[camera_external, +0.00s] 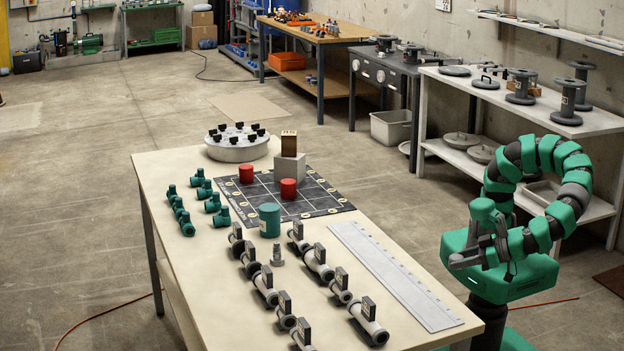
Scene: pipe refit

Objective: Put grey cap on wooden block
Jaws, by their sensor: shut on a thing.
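A small wooden block (289,138) stands upright on top of a pale grey block (289,168) at the back of the dark gridded mat (325,201). My gripper (463,260) is beyond the table's right edge, in front of my green body and well away from the block. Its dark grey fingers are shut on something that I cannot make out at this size. I cannot pick out the grey cap for certain. A small upright grey fitting (278,257) stands on the table between the rows of pipe pieces.
Two red cylinders (288,189) and a green cylinder (269,220) stand on the mat. Green valves (186,222), grey pipe pieces (318,262) and a flat pale strip (395,275) lie on the table (190,262). A round holder (236,153) is at the back.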

